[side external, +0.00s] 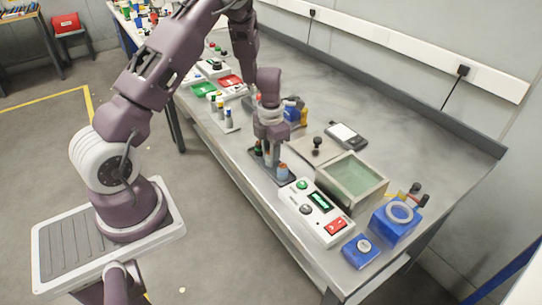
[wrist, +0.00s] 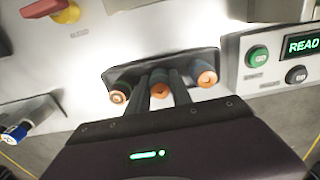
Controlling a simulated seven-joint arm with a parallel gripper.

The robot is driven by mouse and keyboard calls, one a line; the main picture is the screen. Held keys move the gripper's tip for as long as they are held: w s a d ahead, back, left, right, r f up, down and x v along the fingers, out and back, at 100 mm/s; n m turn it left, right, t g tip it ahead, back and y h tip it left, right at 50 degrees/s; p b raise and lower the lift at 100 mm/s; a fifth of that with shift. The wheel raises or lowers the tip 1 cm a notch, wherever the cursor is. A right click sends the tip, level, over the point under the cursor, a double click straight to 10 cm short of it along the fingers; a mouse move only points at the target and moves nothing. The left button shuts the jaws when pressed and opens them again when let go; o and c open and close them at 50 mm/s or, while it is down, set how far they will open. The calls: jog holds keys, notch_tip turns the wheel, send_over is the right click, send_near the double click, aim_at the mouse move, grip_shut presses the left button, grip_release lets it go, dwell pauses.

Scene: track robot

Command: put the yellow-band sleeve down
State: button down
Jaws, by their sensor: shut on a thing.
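My gripper (wrist: 160,90) points down over a dark rack (wrist: 203,60) and is shut on the middle sleeve (wrist: 159,84), which has an orange-brown end. Its band colour is hidden between the fingers. A green-bodied sleeve (wrist: 119,95) is to its left in the rack and a blue-bodied sleeve (wrist: 206,78) to its right. In the side view my gripper (side external: 269,160) is low at the rack (side external: 288,180), between the outer sleeves. I cannot tell whether the held sleeve is fully seated.
A white control box (side external: 319,212) with a green GO button and lit display stands close beside the rack. Bottles (side external: 227,114) stand on the other side. Bare bench lies behind the scale.

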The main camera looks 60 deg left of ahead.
jog(key=shift+f, duration=0.25)
jog(key=c, duration=1.1)
grip_release()
jog(key=shift+c, duration=0.2)
jog(key=shift+r, duration=0.1)
